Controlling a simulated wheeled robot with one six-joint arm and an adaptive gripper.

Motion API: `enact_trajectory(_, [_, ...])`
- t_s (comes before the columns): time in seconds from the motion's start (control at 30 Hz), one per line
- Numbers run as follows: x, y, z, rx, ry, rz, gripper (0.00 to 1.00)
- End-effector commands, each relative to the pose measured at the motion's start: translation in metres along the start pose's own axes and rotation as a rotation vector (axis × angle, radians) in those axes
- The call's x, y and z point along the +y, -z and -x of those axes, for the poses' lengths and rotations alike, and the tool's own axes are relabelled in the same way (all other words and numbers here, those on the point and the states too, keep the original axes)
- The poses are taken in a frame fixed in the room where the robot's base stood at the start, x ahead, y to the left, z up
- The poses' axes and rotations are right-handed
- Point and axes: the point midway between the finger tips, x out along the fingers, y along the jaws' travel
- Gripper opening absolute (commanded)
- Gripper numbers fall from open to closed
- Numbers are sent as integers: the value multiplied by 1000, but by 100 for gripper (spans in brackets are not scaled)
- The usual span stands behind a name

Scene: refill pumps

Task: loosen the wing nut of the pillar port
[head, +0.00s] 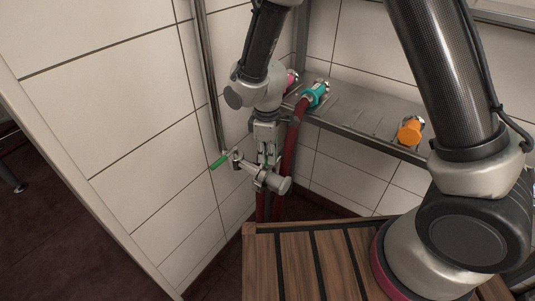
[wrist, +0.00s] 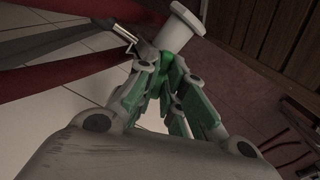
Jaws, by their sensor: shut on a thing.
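The pillar port (head: 277,184) is a pale metal stub with a round end cap, reaching out to the right from the steel pillar pipe (head: 209,75). A valve with a green lever (head: 219,161) sits between them. In the wrist view the port's pale flanged end (wrist: 185,22) is just beyond my fingers. My gripper (head: 266,165) points down at the port from above. In the wrist view its green-padded fingers (wrist: 167,80) are closed together at the port's clamp. They are shut on the wing nut, which is mostly hidden between the fingertips.
Dark red hoses (head: 291,140) hang close to the right of my gripper. A metal shelf (head: 355,112) behind carries pink (head: 291,79), teal (head: 315,95) and orange (head: 410,131) fittings. A slatted wooden top (head: 300,265) is below, in front. The tiled wall (head: 150,160) is close on the left.

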Motion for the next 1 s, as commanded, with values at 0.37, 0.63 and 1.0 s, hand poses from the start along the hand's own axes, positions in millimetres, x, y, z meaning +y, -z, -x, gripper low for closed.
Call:
enact_trajectory(0.37, [0,0,1,2,-4,356,0])
enact_trajectory(0.63, [0,0,1,1,-6,612,0])
enact_trajectory(1.0, [0,0,1,1,-8,943,0])
